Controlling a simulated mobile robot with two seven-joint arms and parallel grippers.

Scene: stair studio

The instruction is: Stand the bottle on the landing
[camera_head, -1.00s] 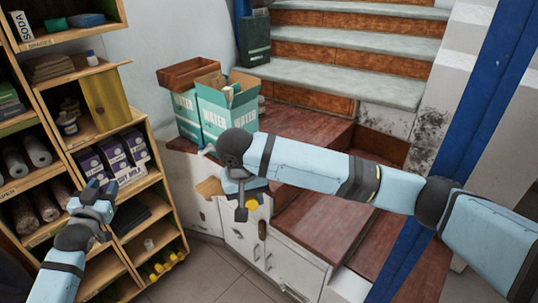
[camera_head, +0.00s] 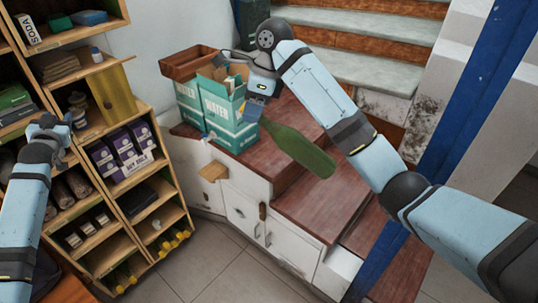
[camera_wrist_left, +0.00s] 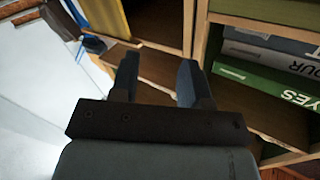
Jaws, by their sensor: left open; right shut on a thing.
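A green bottle (camera_head: 300,150) is in my right gripper (camera_head: 257,106) in the head view. The gripper is shut on its narrow end beside the water boxes. The bottle tilts, its wide end pointing down and right over the red-brown wooden steps. I cannot tell whether it touches them. The landing (camera_head: 258,168) is the red-brown top under the boxes. My left gripper (camera_head: 48,130) is at the left by the shelves, open and empty; its fingers (camera_wrist_left: 157,75) are apart in the left wrist view.
Teal water boxes (camera_head: 222,108) and a brown crate (camera_head: 188,63) stand at the landing's back left. Wooden shelves (camera_head: 150,187) fill the left side. A blue post (camera_head: 480,110) rises at the right. Grey stairs (camera_head: 350,62) climb behind.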

